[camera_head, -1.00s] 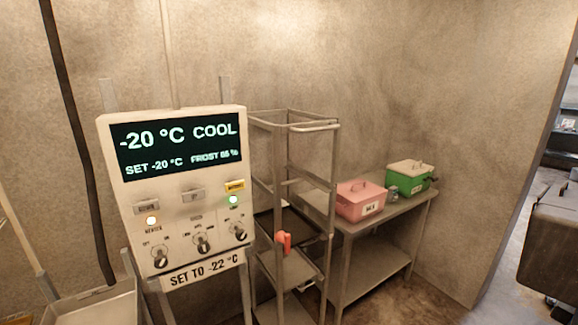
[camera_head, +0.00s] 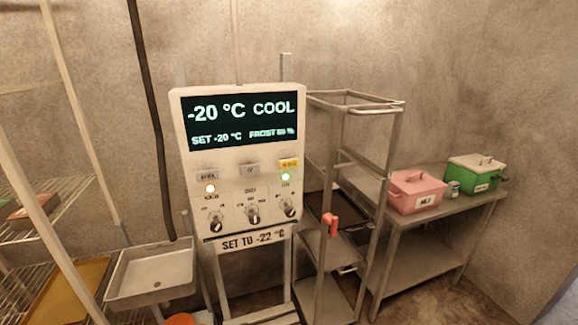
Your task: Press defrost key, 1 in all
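The control panel (camera_head: 241,160) stands upright on a metal frame near the middle of the head view. Its dark display (camera_head: 240,120) reads -20 °C, COOL, SET -20 °C and a frost percentage too blurred to read surely. Below it are a left key (camera_head: 207,175), a middle key (camera_head: 249,170) and a yellow-labelled key (camera_head: 289,163); their lettering is too small to tell which is defrost. Several knobs sit beneath, above a sign reading SET TO -22 °C (camera_head: 249,241). Neither of my grippers is in view.
A metal rack (camera_head: 392,150) with a red-orange handle-like thing (camera_head: 331,223) stands right of the panel. A table (camera_head: 430,222) holds a pink box (camera_head: 416,192) and a green box (camera_head: 475,175). A metal basin (camera_head: 150,273) and wire shelves (camera_head: 60,205) are at left.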

